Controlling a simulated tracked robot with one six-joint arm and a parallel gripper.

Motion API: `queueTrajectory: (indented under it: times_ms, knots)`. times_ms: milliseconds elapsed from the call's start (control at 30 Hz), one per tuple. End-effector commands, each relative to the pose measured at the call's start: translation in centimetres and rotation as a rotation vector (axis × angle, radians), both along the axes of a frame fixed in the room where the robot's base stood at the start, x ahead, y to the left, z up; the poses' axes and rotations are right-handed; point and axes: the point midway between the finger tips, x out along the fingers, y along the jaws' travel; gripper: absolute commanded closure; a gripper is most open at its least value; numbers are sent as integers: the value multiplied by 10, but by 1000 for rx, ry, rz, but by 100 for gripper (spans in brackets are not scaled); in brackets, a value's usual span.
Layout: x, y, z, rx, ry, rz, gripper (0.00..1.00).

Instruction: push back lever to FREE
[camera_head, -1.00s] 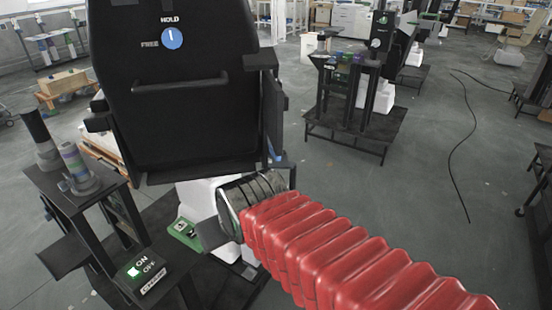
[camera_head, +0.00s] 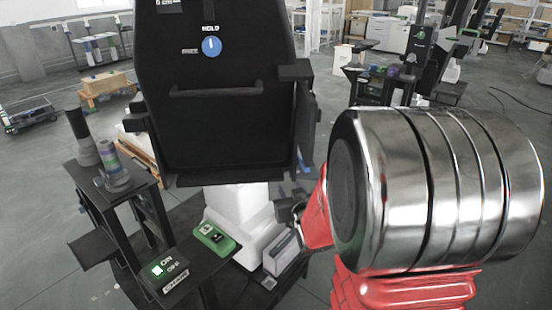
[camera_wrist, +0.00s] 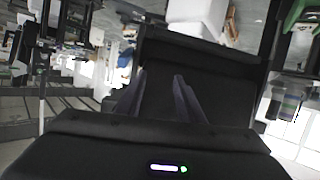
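The back lever appears as a round blue knob (camera_head: 211,47) with a white mark, high on a black panel (camera_head: 225,130) in the head view. Its mark points up to HOLD; the smaller label at its left is blurred. In the wrist view my gripper (camera_wrist: 161,78) has its two dark fingers apart with nothing between them. A dark panel-like surface (camera_wrist: 200,62) lies beyond the fingers. The knob is not visible in the wrist view. In the head view my metal and red arm fills the right side, well below and right of the knob, and the fingers cannot be made out.
A black bar handle (camera_head: 216,90) crosses the panel below the knob. A green box (camera_head: 216,238) and white column (camera_head: 240,212) stand below the panel.

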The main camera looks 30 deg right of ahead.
Motion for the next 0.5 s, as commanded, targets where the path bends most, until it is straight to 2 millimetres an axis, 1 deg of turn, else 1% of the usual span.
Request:
queueTrajectory:
  times_ms: [33,167,300,400,500]
  knots:
    - [-1,-10,-8,-2,-22,-12,66]
    - [-4,-32,-17,-20,-105,-31,66]
    - [-12,-52,-26,-36,-195,-52,66]
    - [-19,-63,-31,-47,-252,-65,66]
    - [-25,-70,-33,-54,-293,-74,66]
